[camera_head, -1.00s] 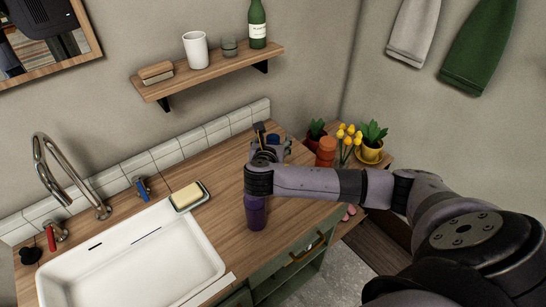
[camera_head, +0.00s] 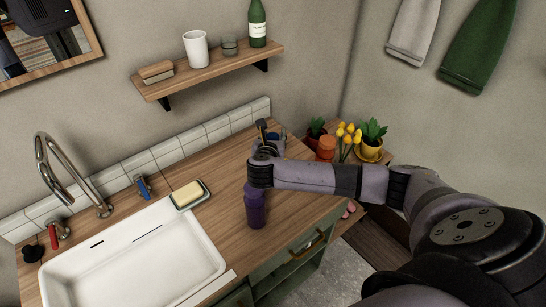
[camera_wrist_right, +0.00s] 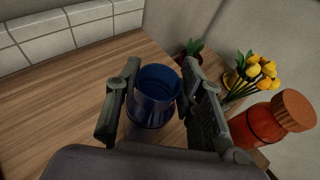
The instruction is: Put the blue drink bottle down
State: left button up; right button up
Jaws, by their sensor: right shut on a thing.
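The blue drink bottle (camera_wrist_right: 154,100) is between the two fingers of my right gripper (camera_wrist_right: 158,92) in the right wrist view, with its round top facing the camera. My right gripper is shut on it. In the head view my right gripper (camera_head: 273,138) is over the back right part of the wooden counter (camera_head: 222,180). The blue bottle is mostly hidden there behind my gripper and wrist. I cannot tell whether its base touches the counter. My left gripper is in neither view.
A purple bottle (camera_head: 256,208) stands on the counter in front of my right wrist. An orange bottle (camera_wrist_right: 265,122), yellow flowers (camera_head: 349,134) and potted plants are to the right. A white sink (camera_head: 130,260) and soap dish (camera_head: 190,194) are left. The counter's middle is clear.

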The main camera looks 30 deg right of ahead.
grip_shut()
